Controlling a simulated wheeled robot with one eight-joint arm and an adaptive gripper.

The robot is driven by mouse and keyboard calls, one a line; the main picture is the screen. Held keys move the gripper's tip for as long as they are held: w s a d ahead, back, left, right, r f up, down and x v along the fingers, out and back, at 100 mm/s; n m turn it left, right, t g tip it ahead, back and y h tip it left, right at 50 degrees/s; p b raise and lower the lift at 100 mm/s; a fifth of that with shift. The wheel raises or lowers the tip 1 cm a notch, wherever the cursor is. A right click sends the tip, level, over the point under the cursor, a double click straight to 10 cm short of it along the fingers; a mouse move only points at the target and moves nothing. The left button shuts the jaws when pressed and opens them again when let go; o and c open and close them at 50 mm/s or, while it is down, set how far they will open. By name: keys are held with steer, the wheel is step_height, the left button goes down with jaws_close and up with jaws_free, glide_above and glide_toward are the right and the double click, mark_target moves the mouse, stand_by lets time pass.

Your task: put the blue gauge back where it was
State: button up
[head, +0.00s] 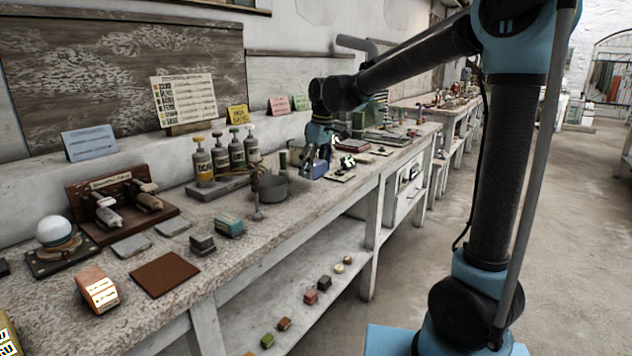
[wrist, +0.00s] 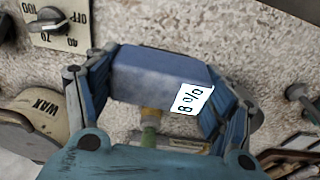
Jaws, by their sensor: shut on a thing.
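The blue gauge (wrist: 150,77) is a blue block with a white label reading "8 %". In the wrist view it sits between the two fingers of my gripper (wrist: 163,88), which is shut on it. In the head view my gripper (head: 317,160) is over the long workbench (head: 345,187), right of the grey pan, with the gauge (head: 313,171) small and partly covered at its end. The gauge seems to be held above the bench top; the exact gap cannot be told.
A dial plate (wrist: 55,22) and a tin marked "WAX" (wrist: 48,105) lie left in the wrist view. The grey pan (head: 272,190), several bottles (head: 220,157) and a teal block (head: 230,226) stand along the bench. A brown mat (head: 164,274) lies bare nearer the front.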

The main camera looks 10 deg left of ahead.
mark_target(316, 179)
steer(key=shift+f, duration=2.05)
steer(key=o, duration=0.9)
steer(key=shift+f, duration=0.1)
steer(key=shift+o, duration=0.2)
